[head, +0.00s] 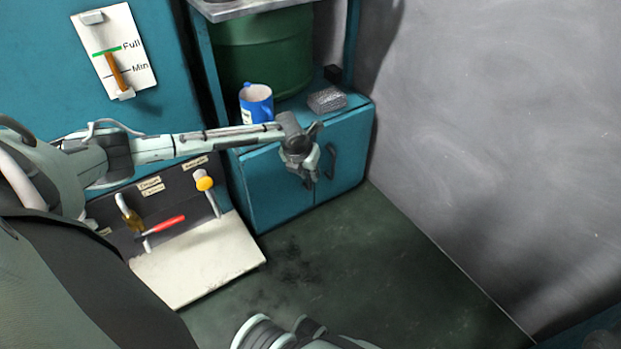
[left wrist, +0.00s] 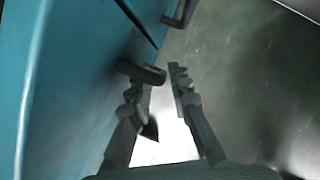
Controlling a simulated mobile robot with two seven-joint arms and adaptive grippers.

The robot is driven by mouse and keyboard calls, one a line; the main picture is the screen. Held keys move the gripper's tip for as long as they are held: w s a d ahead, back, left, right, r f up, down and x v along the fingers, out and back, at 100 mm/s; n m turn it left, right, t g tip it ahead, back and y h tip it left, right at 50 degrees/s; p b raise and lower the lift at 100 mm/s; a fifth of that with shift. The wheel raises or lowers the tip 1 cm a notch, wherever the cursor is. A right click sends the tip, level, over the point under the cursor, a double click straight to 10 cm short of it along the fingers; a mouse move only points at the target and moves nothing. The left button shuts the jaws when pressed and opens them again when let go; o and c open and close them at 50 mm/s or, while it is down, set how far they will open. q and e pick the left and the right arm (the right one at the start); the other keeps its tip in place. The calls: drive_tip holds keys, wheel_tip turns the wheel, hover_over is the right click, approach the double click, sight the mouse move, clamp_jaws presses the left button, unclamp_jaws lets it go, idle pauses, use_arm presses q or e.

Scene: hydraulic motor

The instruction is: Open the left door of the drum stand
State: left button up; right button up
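The drum stand is a blue cabinet, and its left door (head: 270,190) is shut. Its right door (head: 350,165) also looks shut and has a dark handle (head: 331,160). My left gripper (head: 308,183) is in front of the left door near the seam between the doors, pointing down. In the left wrist view the gripper (left wrist: 163,82) is open with a clear gap between its fingers. A dark handle (left wrist: 140,72) on the nearer door overlaps the tip of the left finger; I cannot tell if they touch. In the head view my gripper hides this handle.
A tool board (head: 155,195) with a hammer and other tools is at left. A grey wall (head: 490,130) stands at right. The floor (head: 350,260) before the doors is clear.

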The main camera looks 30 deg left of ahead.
use_arm(q)
drive_tip(key=shift+x, duration=0.75)
clamp_jaws()
